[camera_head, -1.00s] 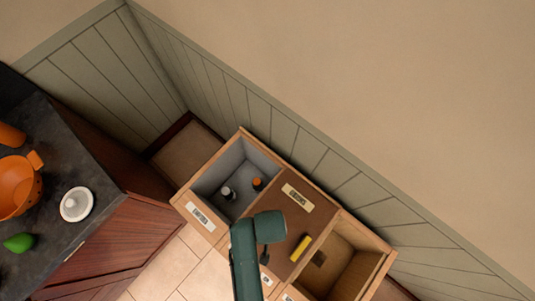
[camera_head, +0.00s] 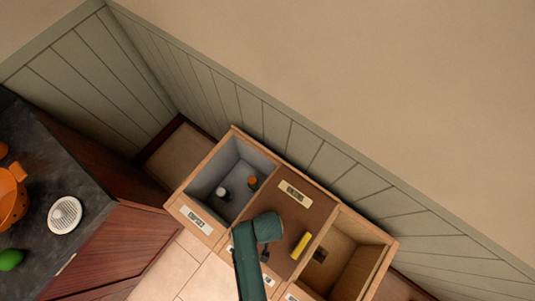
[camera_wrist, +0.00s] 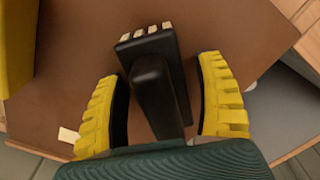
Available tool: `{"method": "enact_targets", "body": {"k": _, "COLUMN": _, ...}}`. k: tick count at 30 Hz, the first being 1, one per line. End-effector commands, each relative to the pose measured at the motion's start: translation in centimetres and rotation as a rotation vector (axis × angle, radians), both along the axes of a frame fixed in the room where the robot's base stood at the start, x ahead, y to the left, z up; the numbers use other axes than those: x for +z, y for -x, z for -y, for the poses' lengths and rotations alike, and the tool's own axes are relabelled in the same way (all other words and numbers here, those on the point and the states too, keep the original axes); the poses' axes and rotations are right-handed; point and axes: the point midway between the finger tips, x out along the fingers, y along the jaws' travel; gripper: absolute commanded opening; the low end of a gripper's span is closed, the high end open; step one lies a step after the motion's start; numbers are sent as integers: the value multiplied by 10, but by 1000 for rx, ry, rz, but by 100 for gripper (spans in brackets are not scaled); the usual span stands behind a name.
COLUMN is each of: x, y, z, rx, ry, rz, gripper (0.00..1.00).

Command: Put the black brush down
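The black brush (camera_wrist: 158,85) with pale bristles shows in the wrist view over the brown top, its handle running down between my gripper's fingers. My gripper (camera_wrist: 165,100) has two yellow ribbed fingers that stand apart, with narrow gaps to the brush on both sides. It looks open around the brush. I cannot tell for sure whether the brush rests flat on the brown top (camera_head: 292,215).
A yellow block (camera_head: 301,245) lies on the brown top, close to my gripper. A grey-lined compartment (camera_head: 204,180) at left holds small items. An open wooden compartment (camera_head: 372,255) is at right. A dark counter (camera_head: 40,150) with a white round object (camera_head: 65,215) stands far left.

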Motion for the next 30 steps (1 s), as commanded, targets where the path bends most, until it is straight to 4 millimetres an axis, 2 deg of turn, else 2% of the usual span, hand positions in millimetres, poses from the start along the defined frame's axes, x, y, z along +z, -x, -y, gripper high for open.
{"method": "enact_targets", "body": {"k": 7, "x": 1, "y": 0, "z": 0, "rx": 0, "ry": 0, "rz": 0, "gripper": 70}}
{"method": "enact_targets", "body": {"k": 10, "x": 11, "y": 0, "z": 0, "rx": 0, "ry": 0, "rz": 2, "gripper": 70}}
{"method": "enact_targets", "body": {"k": 21, "x": 98, "y": 1, "z": 1, "rx": 0, "ry": 0, "rz": 2, "gripper": 70}}
{"method": "enact_targets", "body": {"k": 27, "x": 122, "y": 0, "z": 1, "rx": 0, "ry": -1, "rz": 5, "gripper": 70}}
{"method": "enact_targets", "body": {"k": 29, "x": 131, "y": -10, "z": 1, "rx": -3, "ry": -7, "rz": 37, "gripper": 70}}
{"method": "enact_targets", "body": {"k": 30, "x": 141, "y": -24, "z": -1, "rx": -7, "ry": -16, "rz": 85, "gripper": 70}}
